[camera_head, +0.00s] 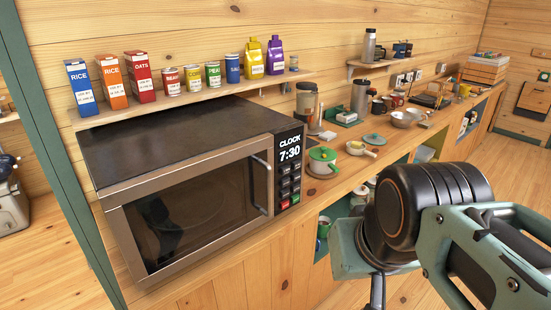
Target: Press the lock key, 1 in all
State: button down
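A microwave (185,190) with a brown steel front and a dark top stands on the wooden counter at the left. Its door looks shut. Its control panel (289,151) has a display reading CLOCK 7:30. The key labels are too small to read, so I cannot tell which is the lock key. My teal and black arm fills the lower right, apart from the panel; I cannot make out its gripper fingertips.
A shelf (200,97) above the microwave holds boxes, cans and bags. Right of the panel stand a green-lidded pot (322,161) and a blender (307,105). Bowls, cups and a crate (485,70) line the counter further back. Open floor shows at the right.

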aim_at(295, 188)
jog(key=i+j, duration=0.5)
jog(key=j, duration=0.2)
jog(key=z, duration=1.65)
jog(key=k+l, duration=0.1)
jog(key=i+j, duration=0.1)
